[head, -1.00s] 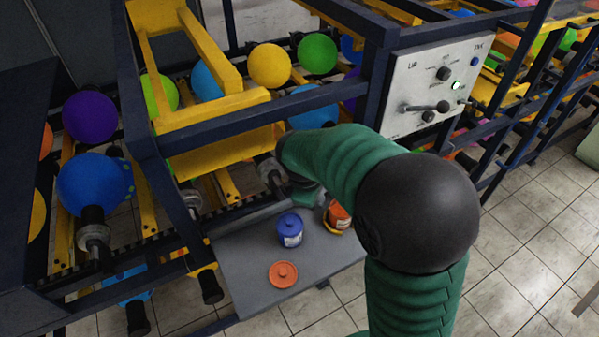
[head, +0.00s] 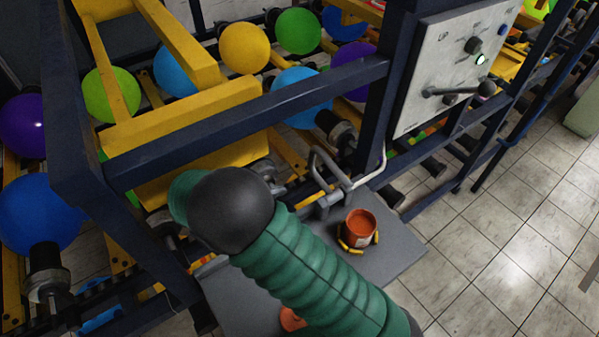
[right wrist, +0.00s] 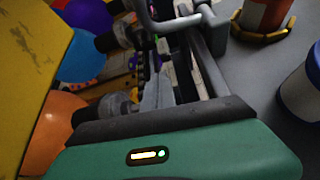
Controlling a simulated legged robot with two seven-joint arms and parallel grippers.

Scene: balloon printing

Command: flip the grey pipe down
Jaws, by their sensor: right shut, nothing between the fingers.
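The grey pipe (head: 332,170) is a bent metal handle that stands up from the frame behind the grey shelf, beside the orange cup. A bent grey pipe also shows at the top of the right wrist view (right wrist: 172,22). My right arm reaches in from the lower right, and its black joint lies left of the pipe. My right gripper's fingers are hidden in the head view. In the right wrist view the right gripper (right wrist: 168,85) is shut and empty, below the pipe in the picture. Contact with the pipe cannot be told. My left gripper is not in view.
An orange cup (head: 360,228) in a yellow holder stands on the grey shelf (head: 400,250). My arm partly covers an orange lid (head: 292,319). A blue-and-white jar (right wrist: 305,95) shows in the wrist view. A dark blue beam (head: 250,122) crosses above. Tiled floor lies right.

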